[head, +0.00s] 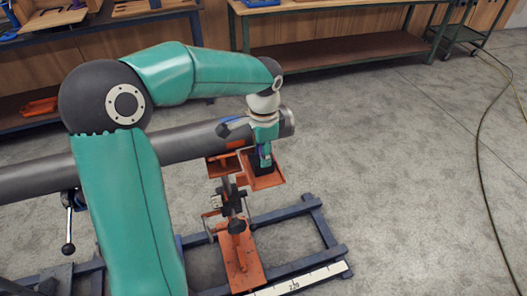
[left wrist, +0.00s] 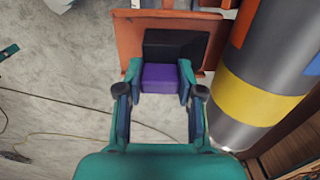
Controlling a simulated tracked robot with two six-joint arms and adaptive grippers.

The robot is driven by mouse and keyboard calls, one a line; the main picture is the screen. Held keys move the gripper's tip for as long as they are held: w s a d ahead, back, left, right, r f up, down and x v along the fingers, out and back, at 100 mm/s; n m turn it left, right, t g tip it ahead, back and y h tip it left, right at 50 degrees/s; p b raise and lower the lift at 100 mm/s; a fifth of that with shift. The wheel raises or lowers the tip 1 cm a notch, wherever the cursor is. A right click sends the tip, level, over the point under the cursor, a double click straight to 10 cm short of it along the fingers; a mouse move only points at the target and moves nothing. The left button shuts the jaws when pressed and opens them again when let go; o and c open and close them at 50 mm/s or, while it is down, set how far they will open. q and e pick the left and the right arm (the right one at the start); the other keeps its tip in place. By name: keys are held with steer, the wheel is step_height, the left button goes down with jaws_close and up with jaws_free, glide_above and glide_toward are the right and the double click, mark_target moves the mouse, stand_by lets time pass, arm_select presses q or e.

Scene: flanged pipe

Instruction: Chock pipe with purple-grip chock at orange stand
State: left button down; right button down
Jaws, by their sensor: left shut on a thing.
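The grey pipe (head: 190,143) lies across the orange stand (head: 240,262) in the head view. In the left wrist view the pipe (left wrist: 281,70) runs down the right side, with a yellow band. My left gripper (head: 264,156) is at the stand's orange top plate (head: 270,182), beside the pipe. In the left wrist view my left gripper (left wrist: 160,88) is shut on the purple grip of the chock (left wrist: 160,77). The chock's black body is over the orange plate, with a gap to the pipe. Whether it touches the plate I cannot tell. My right gripper is not in view.
A blue floor frame (head: 325,235) with a white scale strip (head: 305,280) surrounds the stand's base. A workbench (head: 340,45) stands at the back. A hose (head: 482,130) lies on the floor at the right.

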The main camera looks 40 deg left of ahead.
arm_select(q)
steer(key=shift+w+a, duration=0.1)
steer(key=shift+a, duration=0.15)
stand_by(0.5)
steer(key=c, duration=0.7)
jaws_free()
steer(key=shift+o, duration=0.2)
steer(key=shift+s+d+r+p, duration=0.1)
steer(key=shift+d+r+p, duration=0.05)
steer(key=shift+r+p, duration=0.9)
steer(key=shift+s+d+r+p, duration=0.1)
steer(key=shift+d+r+p, duration=0.05)
steer(key=shift+r+p, duration=0.95)
steer(key=shift+d+r+p, duration=0.15)
steer(key=shift+r+p, duration=0.6)
steer(key=shift+r, duration=0.6)
